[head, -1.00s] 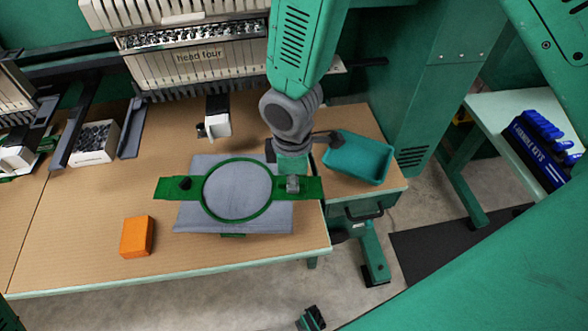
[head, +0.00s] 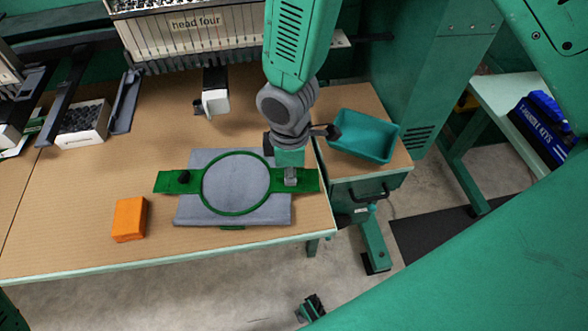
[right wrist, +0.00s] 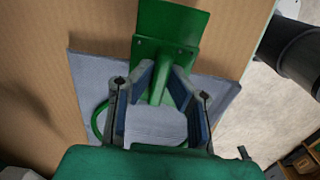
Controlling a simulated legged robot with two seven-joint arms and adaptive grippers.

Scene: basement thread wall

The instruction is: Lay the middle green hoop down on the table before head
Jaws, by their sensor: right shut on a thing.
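The green hoop (head: 233,213) holds a grey cloth (head: 234,184) and is over the table (head: 75,195) in front of the machine head marked "head four" (head: 197,22). It looks about level, with a flat green arm (head: 172,182) at each side. I cannot tell whether its underside touches the table. My right gripper (head: 291,176) is shut on the hoop's right-hand arm. In the right wrist view, the gripper's blue-padded fingers (right wrist: 160,85) are either side of the green bracket (right wrist: 170,32). My left gripper is not in view.
An orange box (head: 130,219) stands left of the hoop, near the table's front edge. A teal tray (head: 364,136) is at the right. A white box of dark small parts (head: 82,124) is at the back left. The table between orange box and machine is clear.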

